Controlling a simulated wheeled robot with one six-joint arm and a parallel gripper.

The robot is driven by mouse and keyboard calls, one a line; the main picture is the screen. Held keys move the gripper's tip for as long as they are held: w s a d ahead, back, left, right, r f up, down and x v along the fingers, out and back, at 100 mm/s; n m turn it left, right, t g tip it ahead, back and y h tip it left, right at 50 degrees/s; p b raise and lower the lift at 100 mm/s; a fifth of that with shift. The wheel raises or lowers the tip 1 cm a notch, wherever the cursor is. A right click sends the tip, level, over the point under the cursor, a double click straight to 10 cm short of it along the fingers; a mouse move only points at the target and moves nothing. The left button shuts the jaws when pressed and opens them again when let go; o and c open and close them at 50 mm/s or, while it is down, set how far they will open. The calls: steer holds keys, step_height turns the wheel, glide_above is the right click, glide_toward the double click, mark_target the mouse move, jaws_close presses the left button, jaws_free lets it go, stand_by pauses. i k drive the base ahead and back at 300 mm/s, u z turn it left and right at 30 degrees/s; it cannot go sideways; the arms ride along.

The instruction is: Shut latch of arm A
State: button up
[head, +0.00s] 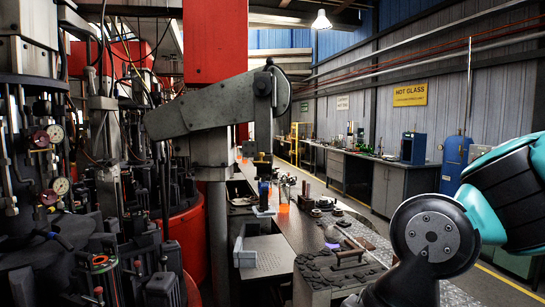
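A rotary moulding machine (75,190) with dark mould parts, pipes and gauges fills the left side. A thick grey machine arm (205,108) stands out in front of the red column (215,45) and ends in a rounded joint at its right. I cannot tell whether this is arm A, and no label shows. I cannot make out a latch or whether one is open or shut. My own teal and black arm links reach in from the right. My gripper is outside the picture.
Grey cabinets (375,185) line the right wall below a yellow HOT GLASS sign (410,94). A blue cylinder (455,165) stands there. The aisle floor between looks clear.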

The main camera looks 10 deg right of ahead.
mark_target(260, 154)
steer(key=z, duration=0.45)
steer(key=k, duration=0.1)
steer(key=u, duration=1.15)
steer(key=i, duration=1.3)
steer(key=z, duration=0.65)
